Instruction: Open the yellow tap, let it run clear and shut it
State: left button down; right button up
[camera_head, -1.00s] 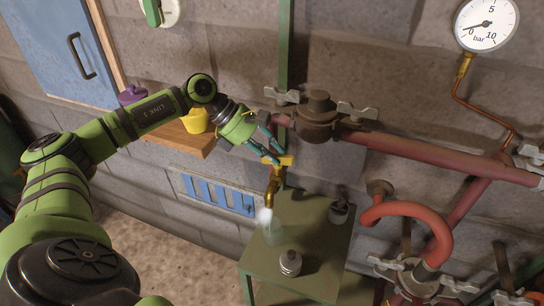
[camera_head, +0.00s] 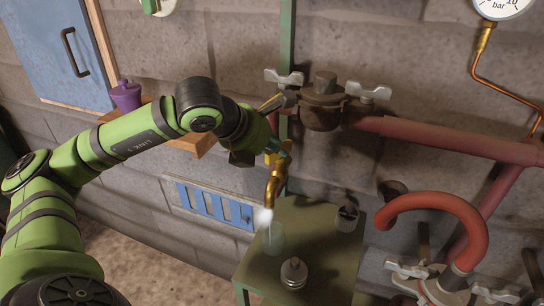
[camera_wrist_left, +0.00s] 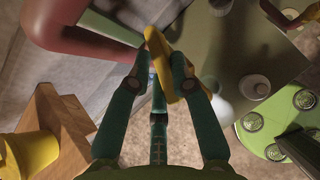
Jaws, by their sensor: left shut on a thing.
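The yellow tap (camera_head: 273,183) hangs over the green stand, its spout pointing down. Its yellow handle (camera_wrist_left: 160,58) lies between the fingers of my left gripper (camera_head: 281,150) in the left wrist view; the gripper is shut on it. In the head view the arm and fingers hide much of the handle. I cannot tell whether the stream is clear. My right gripper is not in view.
The green stand (camera_head: 325,250) also bears a small metal-topped jar (camera_head: 293,272) and a grey pot (camera_head: 347,218). A red pipe (camera_head: 440,140) with valve wings runs right of the tap. A wooden shelf (camera_wrist_left: 60,130) with a yellow pot (camera_wrist_left: 25,155) is close by.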

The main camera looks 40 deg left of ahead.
pick_arm(q)
jog(key=n+y, duration=0.2)
jog(key=n, duration=0.1)
jog(key=shift+d+n+y+b, duration=0.3)
jog(key=shift+d+b, duration=0.05)
jog(key=shift+b, duration=0.05)
jog(key=shift+f+n+y, duration=0.1)
jog(key=shift+n+y, duration=0.3)
jog(key=shift+n, duration=0.2)
jog(key=shift+s, duration=0.1)
jog(key=c, duration=1.1)
grip_release()
